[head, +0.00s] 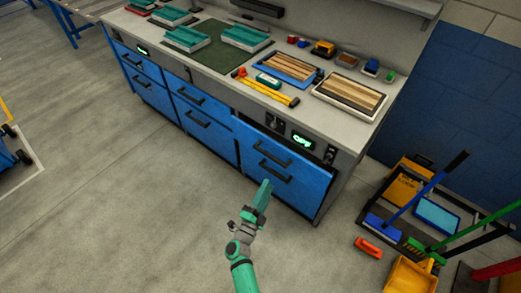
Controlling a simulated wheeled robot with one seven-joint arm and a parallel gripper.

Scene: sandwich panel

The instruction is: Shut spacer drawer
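The workbench has blue drawer fronts with dark bar handles. The upper right drawer (285,146) appears to stand out from the bench face, with its near edge forward of the neighbouring column. No label shows which one is the spacer drawer. The lower right drawer (285,184) is below it, and how far it is in is unclear. My gripper (264,190) is teal and grey, raised in front of the right drawer column. In the picture it overlaps the lower right front; contact cannot be told. Its finger gap is not clear.
The grey bench top (215,78) holds teal panels, a yellow tool and trays of wood strips. A red-orange object (368,247) lies on the floor to the right, near a yellow bin (410,275) and brooms. Floor left of my arm is clear.

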